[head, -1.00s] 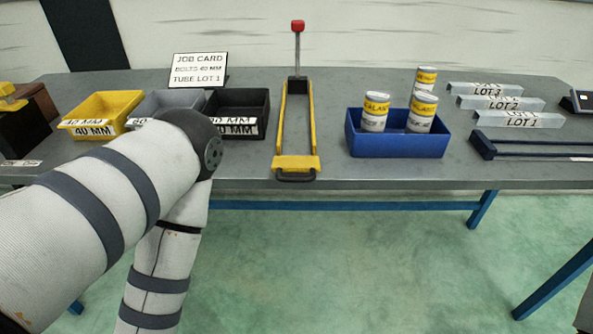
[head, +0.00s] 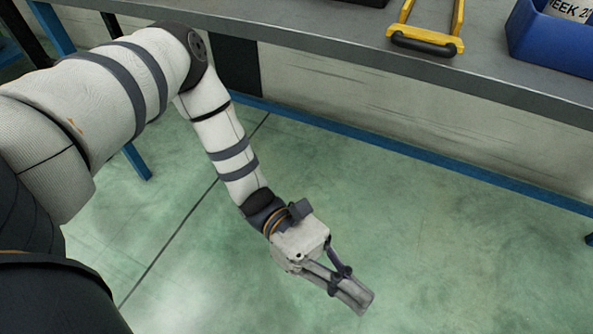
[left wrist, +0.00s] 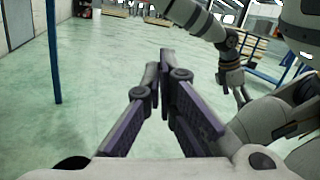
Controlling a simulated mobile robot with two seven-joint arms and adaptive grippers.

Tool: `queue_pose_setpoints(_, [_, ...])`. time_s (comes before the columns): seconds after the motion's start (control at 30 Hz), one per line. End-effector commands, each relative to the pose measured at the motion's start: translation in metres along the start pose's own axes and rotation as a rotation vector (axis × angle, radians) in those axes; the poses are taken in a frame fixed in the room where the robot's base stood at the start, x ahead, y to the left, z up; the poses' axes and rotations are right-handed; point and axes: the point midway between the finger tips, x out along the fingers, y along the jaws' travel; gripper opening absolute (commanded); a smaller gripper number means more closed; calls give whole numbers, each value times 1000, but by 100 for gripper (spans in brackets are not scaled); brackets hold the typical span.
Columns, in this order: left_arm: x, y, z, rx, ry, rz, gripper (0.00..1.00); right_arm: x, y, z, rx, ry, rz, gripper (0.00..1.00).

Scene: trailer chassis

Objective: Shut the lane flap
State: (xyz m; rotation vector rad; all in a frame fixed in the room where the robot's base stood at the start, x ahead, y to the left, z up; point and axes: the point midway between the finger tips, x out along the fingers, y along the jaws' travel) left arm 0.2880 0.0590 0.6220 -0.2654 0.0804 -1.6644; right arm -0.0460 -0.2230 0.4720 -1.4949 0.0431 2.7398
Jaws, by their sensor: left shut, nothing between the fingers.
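The lane's yellow front piece with a black handle, which I take to be the lane flap (head: 425,38), is at the bench's front edge at the top of the head view. The yellow side rails run back from it and are cut off by the frame. I cannot tell its exact angle. My left gripper (head: 362,298) is low over the floor in front of the bench, well apart from the flap. Its fingers are together and empty, also in the left wrist view (left wrist: 165,62). My right gripper (left wrist: 240,97) shows small in the left wrist view; its fingers are unclear.
The bench (head: 330,42) crosses the top of the head view. A blue bin (head: 550,42) with a labelled can stands to the right of the flap. A blue rail (head: 400,150) runs low under the bench. The green floor around my left gripper is clear.

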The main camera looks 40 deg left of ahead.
Motion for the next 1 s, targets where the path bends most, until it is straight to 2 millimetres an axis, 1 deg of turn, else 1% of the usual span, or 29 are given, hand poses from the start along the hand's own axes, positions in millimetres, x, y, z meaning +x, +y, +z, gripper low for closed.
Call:
queue_pose_setpoints(0.03, [-29, 44, 23, 45, -171, 108, 0, 21, 0, -4, -1, -27, 1, 100])
queue_pose_setpoints(0.07, [-47, 62, 46, 82, -272, 157, 0, 26, 0, -5, -1, -33, 2, 100])
queue_pose_setpoints(0.1, [-71, 80, 74, 136, -390, 207, 0, 32, 0, -7, -1, -40, 2, 100])
queue_pose_setpoints(0.13, [-88, 88, 91, 174, -463, 235, 0, 35, 0, -7, -2, -44, 2, 100])
queue_pose_setpoints(0.2, [-121, 97, 122, 252, -594, 275, 0, 40, 0, -8, -2, -51, 3, 100])
queue_pose_setpoints(0.23, [-131, 98, 131, 277, -631, 284, 0, 41, 0, -9, -2, -52, 3, 100])
queue_pose_setpoints(0.3, [-144, 99, 145, 313, -684, 295, 0, 41, 0, -9, -2, -53, 3, 100])
queue_pose_setpoints(0.37, [-144, 99, 153, 324, -699, 294, 0, 39, 0, -8, -2, -51, 3, 100])
queue_pose_setpoints(0.47, [-132, 100, 166, 324, -701, 290, 0, 34, 0, -7, -2, -44, 3, 100])
queue_pose_setpoints(0.83, [-72, 112, 218, 320, -696, 288, 0, 18, 0, -3, -2, -23, 2, 100])
queue_pose_setpoints(0.9, [-70, 110, 232, 323, -695, 290, 0, 14, 0, -2, -2, -18, 2, 100])
queue_pose_setpoints(1.0, [-68, 108, 245, 322, -694, 290, 0, 10, 0, -2, -3, -13, 2, 100])
